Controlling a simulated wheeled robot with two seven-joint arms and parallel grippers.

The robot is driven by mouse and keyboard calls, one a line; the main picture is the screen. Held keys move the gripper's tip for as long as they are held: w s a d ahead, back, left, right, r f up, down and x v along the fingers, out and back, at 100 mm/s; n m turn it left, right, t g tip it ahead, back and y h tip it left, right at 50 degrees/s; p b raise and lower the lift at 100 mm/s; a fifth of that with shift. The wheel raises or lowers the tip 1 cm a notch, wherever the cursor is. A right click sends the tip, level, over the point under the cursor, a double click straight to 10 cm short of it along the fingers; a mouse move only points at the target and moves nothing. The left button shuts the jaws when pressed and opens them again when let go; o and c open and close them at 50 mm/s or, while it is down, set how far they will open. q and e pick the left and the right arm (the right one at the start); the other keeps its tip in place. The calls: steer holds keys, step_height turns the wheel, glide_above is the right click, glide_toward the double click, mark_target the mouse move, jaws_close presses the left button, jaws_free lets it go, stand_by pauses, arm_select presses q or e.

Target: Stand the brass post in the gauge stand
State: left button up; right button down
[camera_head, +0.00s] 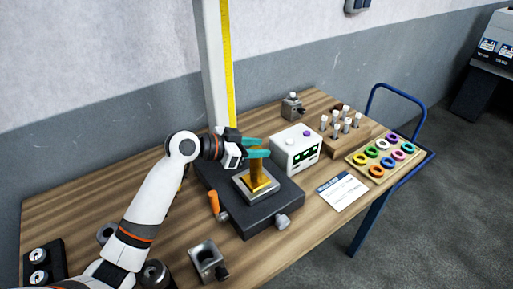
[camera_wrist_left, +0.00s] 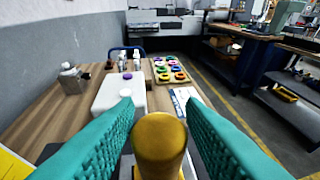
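The brass post (camera_head: 256,171) stands upright on the square grey plate of the gauge stand (camera_head: 288,194), a dark block on the table. How its foot sits in the stand is not clear. My left gripper (camera_head: 258,147) is at the top of the post, its teal fingers spread to either side. In the left wrist view the round brass top (camera_wrist_left: 160,137) lies between the fingers, with a narrow gap showing on each side. The left gripper looks open. My right gripper is not in view.
A white box with a green display (camera_head: 296,150) stands right of the stand. Behind are a wooden block of pegs (camera_head: 345,129) and a tray of coloured rings (camera_head: 381,157). A grey metal block (camera_head: 207,260) and an orange handle (camera_head: 214,202) are near the front. A printed card (camera_head: 339,191) lies at right.

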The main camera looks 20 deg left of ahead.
arm_select(q)
steer(key=shift+o, duration=1.4)
steer(key=shift+s+f, duration=0.1)
steer(key=shift+f, duration=0.05)
steer(key=shift+o, duration=0.4)
steer(key=shift+d+f, duration=0.15)
steer(key=shift+f, duration=0.3)
steer(key=shift+r, duration=0.1)
